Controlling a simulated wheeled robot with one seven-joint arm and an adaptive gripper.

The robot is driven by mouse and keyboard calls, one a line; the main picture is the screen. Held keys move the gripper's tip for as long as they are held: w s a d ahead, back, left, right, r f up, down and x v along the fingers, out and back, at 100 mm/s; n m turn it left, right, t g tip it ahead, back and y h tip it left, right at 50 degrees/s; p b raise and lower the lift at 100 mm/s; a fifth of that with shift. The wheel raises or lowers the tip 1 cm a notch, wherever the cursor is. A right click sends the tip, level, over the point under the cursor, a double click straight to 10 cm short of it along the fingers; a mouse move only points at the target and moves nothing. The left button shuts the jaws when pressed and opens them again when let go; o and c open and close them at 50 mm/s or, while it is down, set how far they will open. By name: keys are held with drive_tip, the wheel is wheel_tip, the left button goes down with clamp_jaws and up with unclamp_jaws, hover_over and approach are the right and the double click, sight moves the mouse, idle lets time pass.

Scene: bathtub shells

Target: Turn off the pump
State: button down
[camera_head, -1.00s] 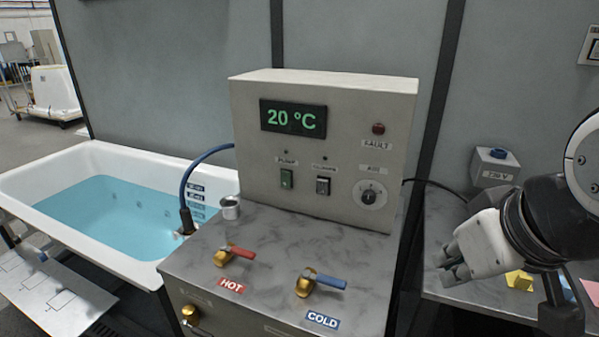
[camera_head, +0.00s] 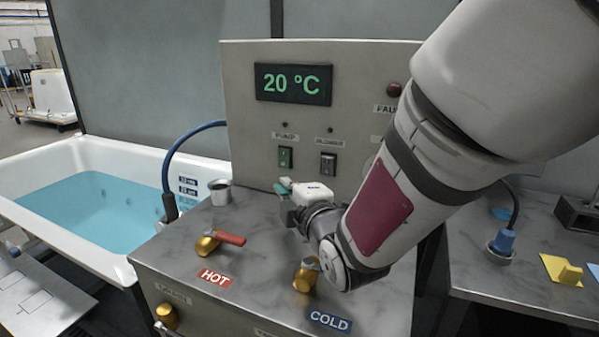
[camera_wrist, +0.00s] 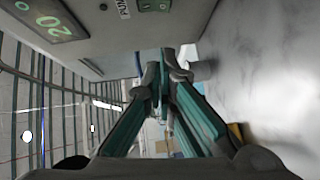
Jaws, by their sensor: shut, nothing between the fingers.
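The control box (camera_head: 240,110) stands at the back of the metal counter. My gripper (camera_head: 285,187) is just below the pump switch, near the panel's front, and appears apart from the switch. In the wrist view its fingers (camera_wrist: 165,75) are together with nothing held. Which way the rocker is tipped I cannot tell.
A dark blower switch (camera_head: 328,164) sits right of the pump switch. A metal cup (camera_head: 220,193), the red hot lever (camera_head: 231,239) and the brass cold valve (camera_head: 304,278) stand on the counter. The filled tub (camera_head: 100,215) is at left. My arm hides the panel's right part.

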idle(0.3)
drive_tip(key=b, duration=0.1)
approach(281, 167)
drive_tip(key=w+a+r, duration=0.1)
drive_tip(key=w+a, duration=0.3)
drive_tip(key=shift+w+d, duration=0.1)
drive_tip(key=shift+w, duration=0.4)
drive_tip(key=shift+f, duration=0.1)
